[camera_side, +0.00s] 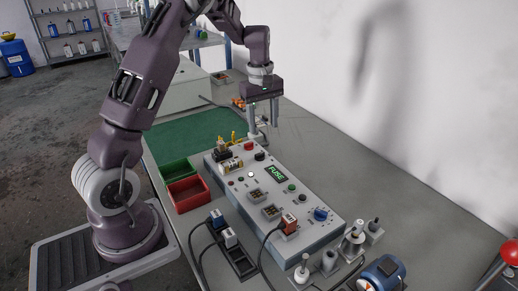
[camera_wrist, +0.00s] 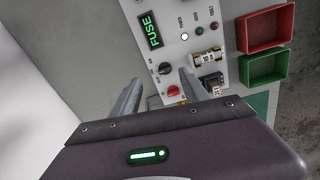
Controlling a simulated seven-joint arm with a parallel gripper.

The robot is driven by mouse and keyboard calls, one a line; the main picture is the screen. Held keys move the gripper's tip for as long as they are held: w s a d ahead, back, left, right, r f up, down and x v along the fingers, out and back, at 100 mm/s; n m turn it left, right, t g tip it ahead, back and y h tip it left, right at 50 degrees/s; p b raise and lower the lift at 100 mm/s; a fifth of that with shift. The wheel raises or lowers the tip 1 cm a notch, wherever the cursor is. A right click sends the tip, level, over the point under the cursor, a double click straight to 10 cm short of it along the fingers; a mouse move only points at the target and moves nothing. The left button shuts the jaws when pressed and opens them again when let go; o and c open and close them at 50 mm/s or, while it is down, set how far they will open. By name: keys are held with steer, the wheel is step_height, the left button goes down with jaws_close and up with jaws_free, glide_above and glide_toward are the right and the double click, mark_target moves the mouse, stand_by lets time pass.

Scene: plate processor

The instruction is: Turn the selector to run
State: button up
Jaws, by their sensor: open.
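The plate processor's control panel (camera_side: 247,216) is a light grey box on the bench. A black knob (camera_side: 260,155), likely the selector, sits near its far end beside the green FUSE display (camera_side: 277,173). The black knob also shows in the wrist view (camera_wrist: 165,68), below the display (camera_wrist: 150,30); its labels and pointer are too small to read. My gripper (camera_side: 263,131) points down, open and empty, above the panel's far end. In the wrist view its fingertips (camera_wrist: 161,74) straddle the knob's position in the picture, apparently still above it.
A red button (camera_side: 248,146) is close beside the black knob. A fuse (camera_side: 230,165) and a dark block with yellow parts stand nearby. A blue dial (camera_side: 320,214) and plugged cables are at the near end. Red (camera_side: 206,190) and green trays lie left.

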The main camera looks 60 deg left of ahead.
mark_target(259, 148)
steer(key=shift+n+g, duration=0.3)
steer(key=shift+n, duration=0.5)
steer(key=a+f, duration=0.2)
steer(key=f, duration=0.1)
steer(key=a+f, duration=0.1)
steer(key=shift+w+a+f, duration=0.1)
steer(key=shift+w+f, duration=0.2)
step_height(259, 148, down, 7)
steer(key=shift+f, duration=0.1)
jaws_close()
